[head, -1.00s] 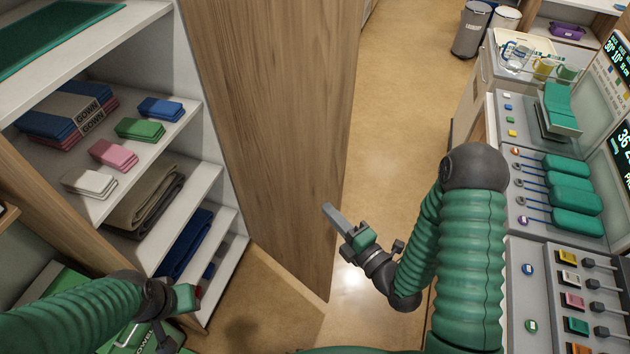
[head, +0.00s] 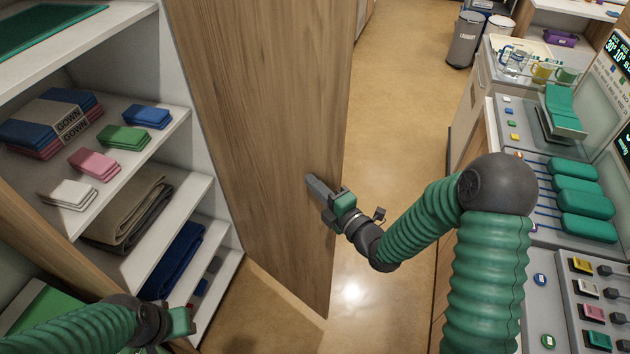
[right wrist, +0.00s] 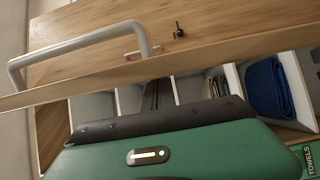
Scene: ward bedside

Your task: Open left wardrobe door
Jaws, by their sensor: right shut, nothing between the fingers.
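The wooden wardrobe door (head: 260,110) stands swung out beside the open shelves in the head view. A grey bar handle (right wrist: 85,48) and a small dark key-like piece (right wrist: 180,31) show on wood in the right wrist view. My right gripper (head: 312,185) is shut and empty, its tip overlapping the door's visible face near the free edge; I cannot tell whether it touches. My left gripper (head: 185,325) is low at the left, in front of the lower shelves; its fingers are not clear.
Wardrobe shelves (head: 150,165) hold folded gowns, coloured cloth stacks and blankets. A counter (head: 490,120) with green pads, cups and coloured switches lines the right side. Bins (head: 466,40) stand at the back. The floor (head: 395,110) between door and counter is clear.

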